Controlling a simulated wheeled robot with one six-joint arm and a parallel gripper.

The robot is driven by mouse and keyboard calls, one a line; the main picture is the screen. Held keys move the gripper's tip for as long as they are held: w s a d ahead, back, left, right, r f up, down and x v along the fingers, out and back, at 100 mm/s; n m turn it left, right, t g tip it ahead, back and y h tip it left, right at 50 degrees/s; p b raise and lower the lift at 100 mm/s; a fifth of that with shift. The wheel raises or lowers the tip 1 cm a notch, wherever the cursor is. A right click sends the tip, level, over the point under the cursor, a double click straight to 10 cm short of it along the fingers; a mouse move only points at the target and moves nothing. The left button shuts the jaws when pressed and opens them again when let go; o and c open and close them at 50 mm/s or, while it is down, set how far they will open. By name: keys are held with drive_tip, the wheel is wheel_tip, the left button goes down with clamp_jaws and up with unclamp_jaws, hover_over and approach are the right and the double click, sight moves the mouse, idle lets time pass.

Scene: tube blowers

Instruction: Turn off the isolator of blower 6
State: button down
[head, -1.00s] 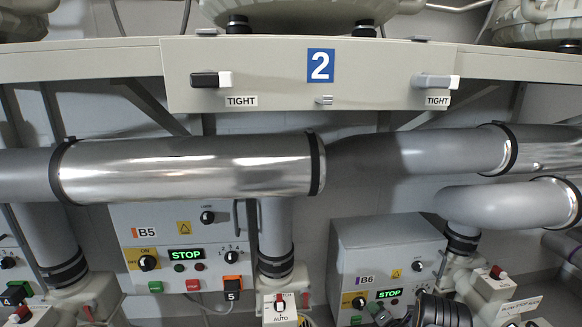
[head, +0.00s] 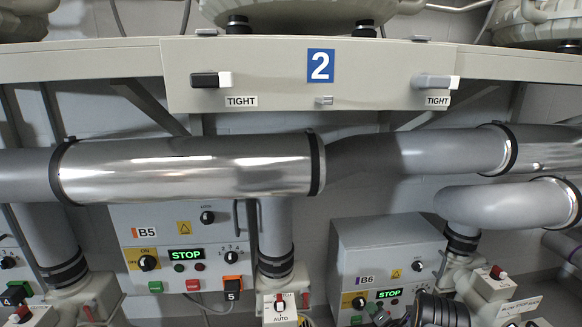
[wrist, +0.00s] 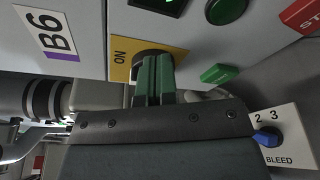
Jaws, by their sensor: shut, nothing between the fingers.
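The B6 control box (head: 385,255) stands at the lower right in the head view. Its isolator is a dark rotary knob (head: 359,302) on a yellow plate. In the wrist view the box is turned on its side, with the B6 label (wrist: 50,32) at upper left. The yellow plate (wrist: 120,70) there reads ON. The isolator knob (wrist: 148,55) is mostly hidden behind my gripper (wrist: 156,70). Its green fingers are shut together, right in front of the knob. I cannot tell whether they touch it, or which way the knob points.
The B6 display (head: 388,294) reads STOP. A green button (wrist: 217,73) and a blue BLEED knob (wrist: 267,137) lie close to my gripper in the wrist view. The B5 box (head: 155,218) is to the left. Large pipes (head: 190,168) run across above the boxes.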

drive_tip(key=shift+a+r, duration=0.2)
drive_tip(key=shift+r, duration=0.55)
drive_tip(key=shift+a+r, duration=0.35)
drive_tip(key=shift+a, duration=0.15)
drive_tip(key=shift+d+r, duration=0.1)
idle(0.4)
drive_tip(key=shift+d+r, duration=0.2)
drive_tip(key=shift+r, duration=0.05)
drive_tip(key=s+p, duration=0.2)
drive_tip(key=s, duration=0.4)
drive_tip(key=shift+d+p, duration=0.35)
